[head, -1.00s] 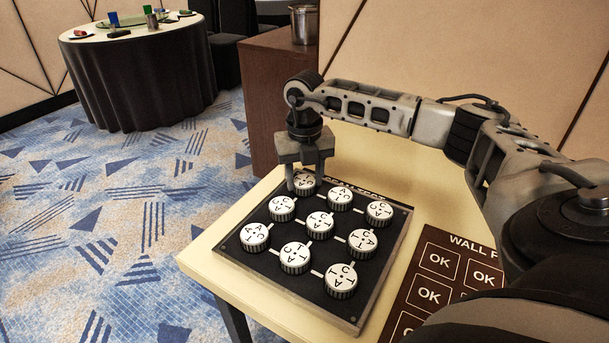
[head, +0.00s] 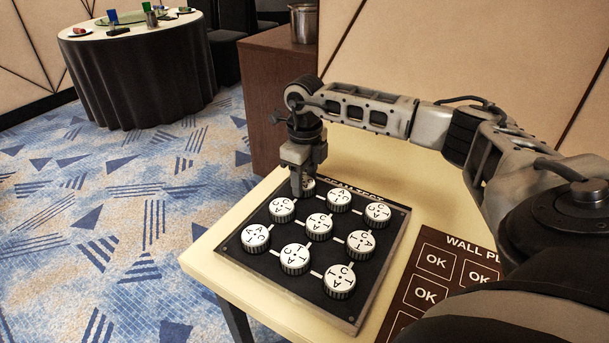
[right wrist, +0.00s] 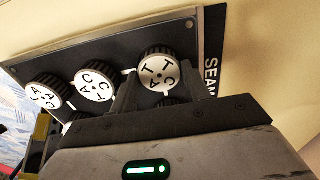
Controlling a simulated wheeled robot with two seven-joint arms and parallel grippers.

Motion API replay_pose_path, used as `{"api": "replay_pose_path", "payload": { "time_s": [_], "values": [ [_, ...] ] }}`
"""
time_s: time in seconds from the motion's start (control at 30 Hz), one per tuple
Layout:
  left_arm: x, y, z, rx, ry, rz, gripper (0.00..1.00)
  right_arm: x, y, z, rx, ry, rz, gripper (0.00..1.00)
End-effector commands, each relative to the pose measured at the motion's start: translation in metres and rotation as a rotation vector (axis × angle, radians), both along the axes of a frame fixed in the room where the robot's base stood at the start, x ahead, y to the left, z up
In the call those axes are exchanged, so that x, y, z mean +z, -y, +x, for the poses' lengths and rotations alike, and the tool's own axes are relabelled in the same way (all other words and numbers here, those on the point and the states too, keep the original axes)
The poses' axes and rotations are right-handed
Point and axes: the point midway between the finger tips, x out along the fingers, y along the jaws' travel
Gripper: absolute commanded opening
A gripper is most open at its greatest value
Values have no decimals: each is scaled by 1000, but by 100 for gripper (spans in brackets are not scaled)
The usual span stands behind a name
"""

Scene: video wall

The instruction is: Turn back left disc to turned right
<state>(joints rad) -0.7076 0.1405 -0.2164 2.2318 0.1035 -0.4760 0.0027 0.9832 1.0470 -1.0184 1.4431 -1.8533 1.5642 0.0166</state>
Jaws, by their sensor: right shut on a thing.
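The black board (head: 290,279) on the cream table carries white discs with dark ribbed sides and letters, in rows of three. The back left disc (head: 308,184) is mostly hidden by my right gripper (head: 302,186) in the head view. In the right wrist view, the back left disc (right wrist: 159,68) shows its lettered top between the two dark fingers, close to the board's label. My right gripper is shut on this disc from above. My left gripper is not in view.
Neighbouring discs stand close by: the back middle disc (head: 339,201) and the middle left disc (head: 282,209). A brown panel with OK squares (head: 433,268) lies to the right. A wooden cabinet (head: 265,100) with a metal bucket (head: 304,24) stands behind the table.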

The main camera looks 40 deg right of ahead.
Motion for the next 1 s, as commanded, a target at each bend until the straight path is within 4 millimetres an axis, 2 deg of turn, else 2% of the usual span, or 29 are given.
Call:
{"api": "replay_pose_path", "payload": {
  "time_s": [1.0],
  "values": [
    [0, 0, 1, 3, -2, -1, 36, 1, 1, 2, 965, 4, 1, 24]
  ]
}}
